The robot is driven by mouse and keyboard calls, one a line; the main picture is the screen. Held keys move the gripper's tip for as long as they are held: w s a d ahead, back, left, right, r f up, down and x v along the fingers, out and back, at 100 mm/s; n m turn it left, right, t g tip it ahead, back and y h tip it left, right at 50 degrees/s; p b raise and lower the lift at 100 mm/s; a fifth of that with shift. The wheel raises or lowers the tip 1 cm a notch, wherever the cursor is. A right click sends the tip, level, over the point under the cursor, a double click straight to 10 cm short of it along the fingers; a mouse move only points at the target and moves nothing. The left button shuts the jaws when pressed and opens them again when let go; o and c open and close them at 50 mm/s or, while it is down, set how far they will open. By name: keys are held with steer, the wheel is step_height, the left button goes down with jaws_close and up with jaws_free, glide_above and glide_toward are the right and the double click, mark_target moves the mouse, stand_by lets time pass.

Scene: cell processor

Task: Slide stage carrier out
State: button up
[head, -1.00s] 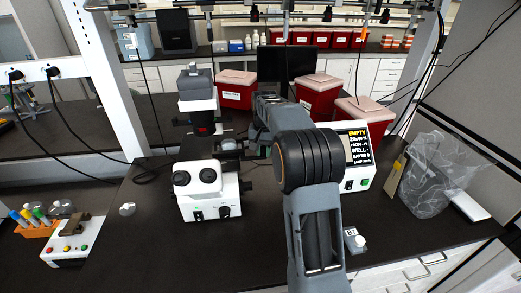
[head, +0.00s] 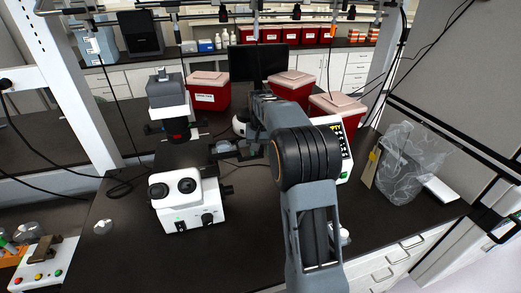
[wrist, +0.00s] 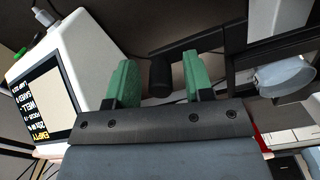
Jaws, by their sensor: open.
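The white microscope body (head: 188,205) with two dark eyepieces stands on the black bench, left of my arm in the head view. Its grey and white upper unit (head: 168,95) rises behind it. A small grey part (head: 224,148) lies near its right side; I cannot tell if this is the stage carrier. In the wrist view my gripper (wrist: 158,88) is open, with two green fingers apart and nothing held between them. A dark cylinder (wrist: 160,76) and a black bar (wrist: 185,45) appear beyond the fingers. My arm hides the gripper in the head view.
A white display unit (wrist: 72,85) reading EMPTY stands close at the left in the wrist view. Red bins (head: 208,92) stand behind. A clear plastic bag (head: 412,160) sits at right. A button box (head: 42,268) is at front left. The front bench is mostly clear.

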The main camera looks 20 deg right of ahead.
step_height(320, 180, up, 14)
stand_by(0.7)
steer(key=shift+f, duration=0.15)
steer(key=shift+n+t, duration=0.3)
steer(key=f, duration=0.4)
steer(key=shift+w+f, duration=0.35)
steer(key=shift+f, duration=0.05)
steer(key=shift+s+a+f, duration=0.4)
steer(key=shift+s+f, duration=0.2)
steer(key=shift+f, duration=0.1)
steer(key=s+a+f+n+t, duration=0.2)
steer(key=s+a, duration=0.3)
steer(key=s, duration=0.7)
steer(key=s+a+f+n+t, duration=0.2)
steer(key=s+a, duration=0.4)
steer(key=s, duration=0.6)
steer(key=shift+s+a+f, duration=0.15)
steer(key=shift+s+f, duration=0.05)
steer(key=shift+s, duration=0.2)
